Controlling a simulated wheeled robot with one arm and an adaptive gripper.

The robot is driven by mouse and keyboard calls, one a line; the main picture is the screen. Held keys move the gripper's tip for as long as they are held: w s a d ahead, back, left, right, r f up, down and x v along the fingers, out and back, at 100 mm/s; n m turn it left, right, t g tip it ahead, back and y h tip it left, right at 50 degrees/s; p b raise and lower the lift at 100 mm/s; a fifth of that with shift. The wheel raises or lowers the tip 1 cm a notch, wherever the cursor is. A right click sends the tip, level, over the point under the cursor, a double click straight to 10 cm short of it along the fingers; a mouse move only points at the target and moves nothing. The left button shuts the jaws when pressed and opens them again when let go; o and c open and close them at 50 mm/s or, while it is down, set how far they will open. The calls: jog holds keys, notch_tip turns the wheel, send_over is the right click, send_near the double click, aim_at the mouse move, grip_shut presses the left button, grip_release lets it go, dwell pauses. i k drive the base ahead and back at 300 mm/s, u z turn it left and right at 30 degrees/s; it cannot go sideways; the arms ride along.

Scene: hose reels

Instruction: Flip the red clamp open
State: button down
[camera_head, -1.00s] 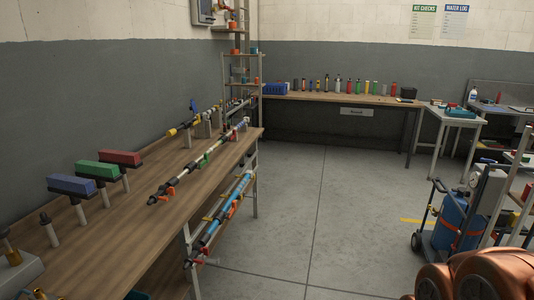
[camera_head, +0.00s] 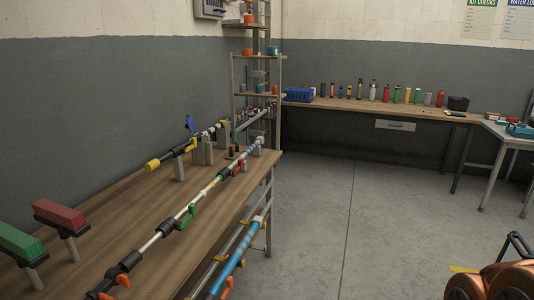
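A long thin pole assembly (camera_head: 204,193) lies along the front edge of the wooden bench at left, with black fittings and coloured clamps or levers on it. A small red clamp (camera_head: 242,166) shows near its far end. A green one (camera_head: 188,214) sits near the middle, and an orange-red one (camera_head: 122,281) at the near end. From here I cannot tell whether the red clamp is open or shut. My gripper is not in view; copper-coloured rounded parts at the bottom right seem to be mine.
A red block (camera_head: 60,214) and a green block (camera_head: 20,242) stand on posts on the wooden bench (camera_head: 130,215). A second pole with a yellow end (camera_head: 152,165) lies behind. A blue pole (camera_head: 238,256) hangs below the bench edge.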

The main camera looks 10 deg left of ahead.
aim_at(240, 165)
jog(key=i, duration=3.6)
jog(key=u, duration=3.4)
